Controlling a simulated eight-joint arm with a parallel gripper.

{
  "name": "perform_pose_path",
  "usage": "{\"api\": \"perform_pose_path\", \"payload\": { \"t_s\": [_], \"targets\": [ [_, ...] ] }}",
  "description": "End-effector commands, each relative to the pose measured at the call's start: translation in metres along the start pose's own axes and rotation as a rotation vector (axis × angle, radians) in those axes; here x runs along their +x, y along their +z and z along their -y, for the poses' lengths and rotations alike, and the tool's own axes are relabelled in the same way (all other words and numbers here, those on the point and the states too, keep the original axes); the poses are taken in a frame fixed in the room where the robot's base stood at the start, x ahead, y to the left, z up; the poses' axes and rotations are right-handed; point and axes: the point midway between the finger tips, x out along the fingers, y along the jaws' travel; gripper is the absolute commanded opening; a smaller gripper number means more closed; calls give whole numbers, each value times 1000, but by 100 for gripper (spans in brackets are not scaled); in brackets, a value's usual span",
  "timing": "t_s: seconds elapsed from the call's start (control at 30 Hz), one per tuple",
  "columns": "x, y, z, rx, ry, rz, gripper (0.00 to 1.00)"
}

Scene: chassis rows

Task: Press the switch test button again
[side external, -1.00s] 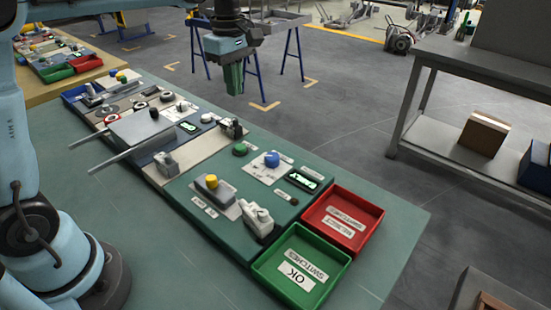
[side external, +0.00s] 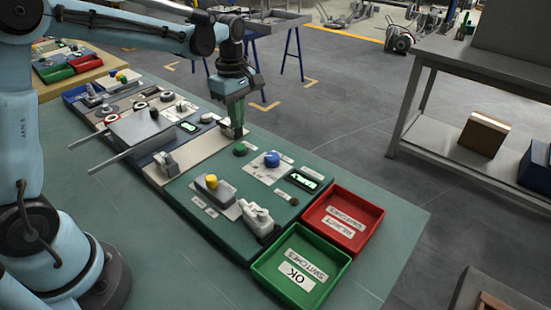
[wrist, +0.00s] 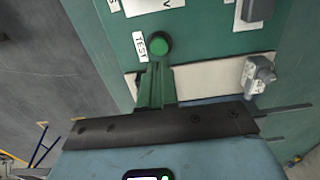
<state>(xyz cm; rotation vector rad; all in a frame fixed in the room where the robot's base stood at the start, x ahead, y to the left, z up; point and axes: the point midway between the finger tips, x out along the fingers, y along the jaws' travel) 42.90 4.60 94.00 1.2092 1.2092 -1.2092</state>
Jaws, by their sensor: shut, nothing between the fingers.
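The switch test button is a round green button (side external: 240,149) on the green panel (side external: 190,205). In the wrist view the green button (wrist: 160,45) sits beside a white label reading TEST (wrist: 140,46). My gripper (side external: 236,127) is shut and empty, its green fingers pointing down. In the side view it is a little behind and above the button. In the wrist view the fingertips (wrist: 159,66) are just short of the button, apart from it in the picture; the height gap cannot be told.
The panel also carries a blue knob (side external: 272,159), a yellow button (side external: 211,180), a small display (side external: 304,180) and a grey-white switch (side external: 257,217). A red tray (side external: 368,244) and a green tray (side external: 262,272) stand at its end. A grey plate with rods (side external: 137,132) is on the left.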

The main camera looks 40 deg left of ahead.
Motion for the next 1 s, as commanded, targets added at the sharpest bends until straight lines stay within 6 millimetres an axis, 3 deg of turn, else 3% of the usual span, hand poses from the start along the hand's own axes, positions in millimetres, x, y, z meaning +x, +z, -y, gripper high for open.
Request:
{"api": "perform_pose_path", "payload": {
  "t_s": [0.33, 1.0],
  "targets": [
    [48, 0, 0, 0, 1, -1, 0],
    [68, 0, 0, 0, 0, 0, 0]
  ]
}}
